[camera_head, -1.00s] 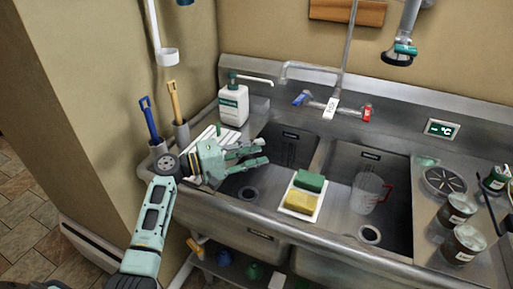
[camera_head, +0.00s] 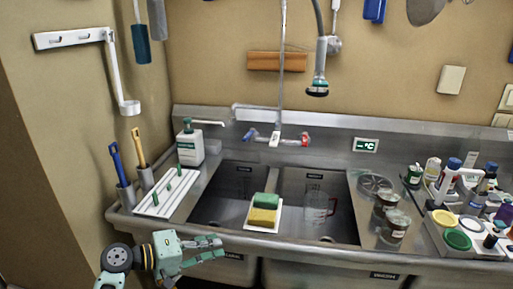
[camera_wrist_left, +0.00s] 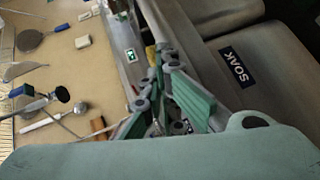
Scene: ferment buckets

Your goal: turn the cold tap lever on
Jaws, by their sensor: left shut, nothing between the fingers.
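The cold tap lever (camera_head: 250,134) is the blue-ended handle on the left of the mixer tap (camera_head: 275,139) on the sink's back wall. The red lever (camera_head: 304,140) is on the right side. My left gripper (camera_head: 218,243) is at the sink's front edge, low in the head view, well apart from the lever. Its fingers lie close together, point right and hold nothing. The left wrist view shows the green fingers (camera_wrist_left: 190,95) beside the sink front with its SOAK label (camera_wrist_left: 236,67). My right gripper is out of view.
A soap bottle (camera_head: 190,145) and a white drying rack (camera_head: 166,194) stand left of the basins. Sponges on a tray (camera_head: 277,220) sit on the divider. A measuring jug (camera_head: 315,207) is in the right basin. Jars (camera_head: 394,228) and bottles crowd the right counter. A sprayer (camera_head: 319,75) hangs above.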

